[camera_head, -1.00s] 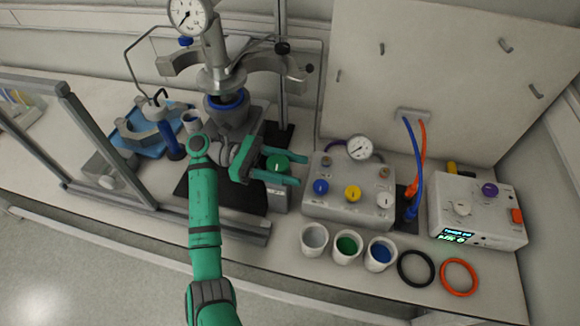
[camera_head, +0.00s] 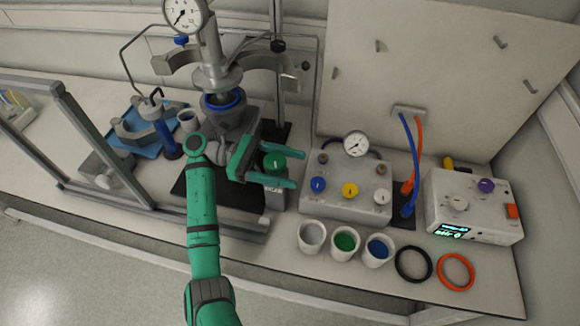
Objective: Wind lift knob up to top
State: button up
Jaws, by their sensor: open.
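The lift knob (camera_head: 275,162) is a round green knob on top of a small grey box (camera_head: 275,196) beside the reactor stand. My gripper (camera_head: 299,170) is open, with its two green fingers pointing right. In the picture one finger passes above the knob and the other below it, so the knob shows between them. I cannot tell whether either finger touches it or how their heights compare. The reactor vessel (camera_head: 228,118), with a blue ring, sits under the metal head (camera_head: 216,78) with its pressure gauge (camera_head: 185,14). My wrist hides part of the stand's base.
A control box (camera_head: 345,207) with coloured knobs stands right of the gripper. Several cups (camera_head: 343,243) and two rings (camera_head: 457,271) lie in front. A grey frame (camera_head: 95,145) and blue tray (camera_head: 150,148) are at left. A vertical post (camera_head: 279,85) rises behind the knob.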

jog(key=v, duration=1)
jog(key=shift+a, duration=0.2)
jog(key=shift+w+d, duration=0.1)
jog(key=shift+w, duration=0.1)
